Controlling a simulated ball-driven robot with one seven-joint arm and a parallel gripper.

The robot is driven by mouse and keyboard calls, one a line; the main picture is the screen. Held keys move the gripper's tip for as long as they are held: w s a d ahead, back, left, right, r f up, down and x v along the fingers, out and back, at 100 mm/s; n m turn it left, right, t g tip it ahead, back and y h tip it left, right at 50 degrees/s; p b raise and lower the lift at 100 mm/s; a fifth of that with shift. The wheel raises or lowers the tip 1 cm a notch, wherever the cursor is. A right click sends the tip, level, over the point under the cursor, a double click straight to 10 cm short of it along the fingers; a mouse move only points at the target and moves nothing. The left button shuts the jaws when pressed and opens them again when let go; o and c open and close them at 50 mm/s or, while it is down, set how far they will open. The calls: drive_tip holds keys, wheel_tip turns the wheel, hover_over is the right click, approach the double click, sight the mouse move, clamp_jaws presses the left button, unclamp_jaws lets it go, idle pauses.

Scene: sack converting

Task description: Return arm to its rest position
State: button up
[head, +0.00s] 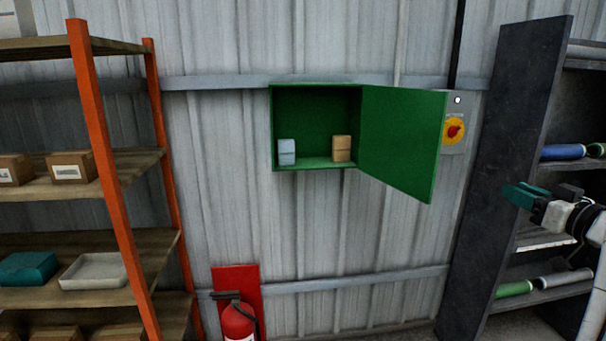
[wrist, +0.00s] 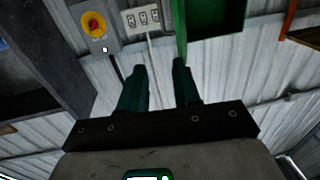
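My gripper (head: 520,195) is at the right edge in the head view, in front of the dark shelf unit and apart from everything. In the wrist view its two teal fingers (wrist: 158,88) stand apart with a clear gap and nothing between them. My arm's links reach in from the right edge of the head view; the rest of the arm is out of sight.
A green wall cabinet (head: 317,88) has its door (head: 403,145) swung open to the right. A red-yellow switch (head: 453,131) is beside it. A dark shelf unit (head: 505,150) stands right, an orange-post rack (head: 105,160) left. A fire extinguisher (head: 238,322) is below.

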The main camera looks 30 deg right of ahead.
drive_tip(key=a+f+g+y, duration=0.2)
drive_tip(key=a+f+g, duration=0.2)
drive_tip(key=a+f, duration=0.95)
drive_tip(key=a+f+g+y, duration=0.2)
drive_tip(key=a+f+g, duration=0.2)
drive_tip(key=a+f, duration=0.9)
drive_tip(key=s+a+f+n+g, duration=0.1)
drive_tip(key=s+a+f+g, duration=0.3)
drive_tip(key=s+f, duration=0.4)
drive_tip(key=s+a+f+n+g, duration=0.1)
drive_tip(key=s+a+f+g, duration=0.3)
drive_tip(key=s+a+f, duration=0.3)
drive_tip(key=s+f, duration=0.1)
drive_tip(key=s, duration=0.4)
drive_tip(key=shift+s+a+f+g, duration=0.15)
drive_tip(key=shift+s+f+g, duration=0.1)
drive_tip(key=shift+s+g, duration=0.05)
